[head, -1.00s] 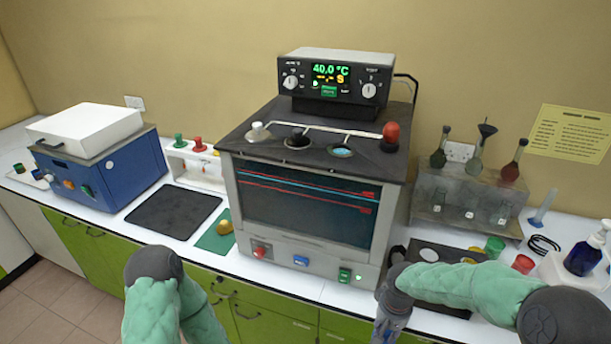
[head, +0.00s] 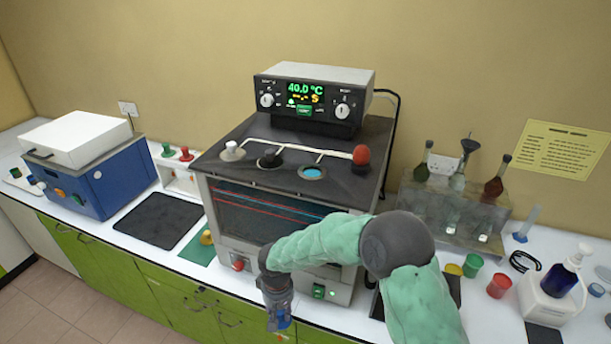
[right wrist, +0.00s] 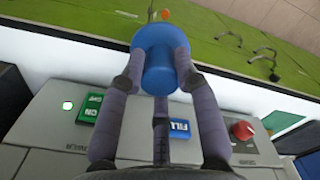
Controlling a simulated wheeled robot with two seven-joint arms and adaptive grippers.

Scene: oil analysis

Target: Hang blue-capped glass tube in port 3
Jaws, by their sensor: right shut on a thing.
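The blue cap of the glass tube (right wrist: 158,55) shows between the fingers of my right gripper (right wrist: 158,72) in the right wrist view. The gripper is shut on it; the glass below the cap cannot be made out. In the head view my right gripper (head: 279,318) points down in front of the bath (head: 225,205), below its top and by the counter's front edge. A bit of blue shows at its fingers. The bath top has a row of ports: a white stopper, a black stopper, an open blue-ringed port (head: 313,173) third from left, and a red knob. My left gripper is out of view.
My right arm covers part of the bath's front. In the wrist view, green and blue buttons (right wrist: 180,130) and a red knob (right wrist: 243,131) lie close to the gripper. A flask rack (head: 440,205) stands right; a black mat (head: 160,218) lies left.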

